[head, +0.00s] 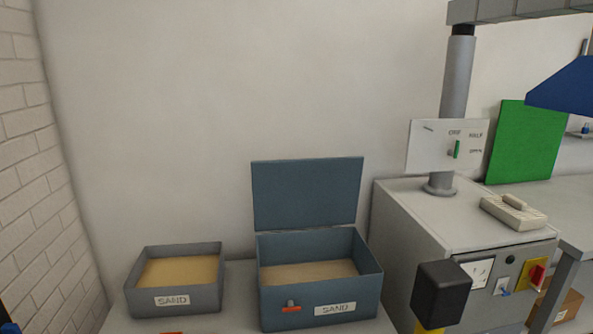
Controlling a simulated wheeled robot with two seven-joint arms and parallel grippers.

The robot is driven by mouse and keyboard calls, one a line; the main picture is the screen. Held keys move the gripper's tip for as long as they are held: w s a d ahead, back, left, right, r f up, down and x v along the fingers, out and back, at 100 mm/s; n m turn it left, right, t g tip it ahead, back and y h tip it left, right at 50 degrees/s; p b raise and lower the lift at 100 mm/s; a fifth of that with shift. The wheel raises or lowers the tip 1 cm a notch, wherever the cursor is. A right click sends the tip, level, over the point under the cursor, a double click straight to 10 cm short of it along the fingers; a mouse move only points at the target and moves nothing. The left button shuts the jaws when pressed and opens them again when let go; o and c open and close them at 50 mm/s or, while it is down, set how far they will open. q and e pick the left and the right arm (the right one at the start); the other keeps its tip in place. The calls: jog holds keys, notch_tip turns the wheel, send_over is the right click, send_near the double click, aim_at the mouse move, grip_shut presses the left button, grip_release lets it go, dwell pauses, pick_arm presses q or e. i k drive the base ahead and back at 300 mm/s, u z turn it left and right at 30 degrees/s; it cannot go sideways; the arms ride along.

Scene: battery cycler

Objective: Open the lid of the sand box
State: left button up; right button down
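The blue-grey sand box (275,305) stands on the bench at the lower middle, with a white SAND label on its front. Its lid (307,193) stands raised, nearly upright along the back edge, so the box is open. Sand (310,273) shows inside. A small red-and-grey latch or handle (291,307) is on the front, left of the label. I see neither of my grippers in the head view.
A smaller open grey tray (190,300) of sand stands to the left. A grey cabinet (405,235) with a dial and red switch stands close on the right. A black block (443,293) on a yellow support is in front of it. A brick wall bounds the left.

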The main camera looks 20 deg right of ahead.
aim_at(303, 193)
jog(key=z, duration=0.35)
jog(key=k, duration=0.4)
jog(key=u, duration=0.6)
jog(key=i, duration=1.85)
jog(key=z, duration=0.9)
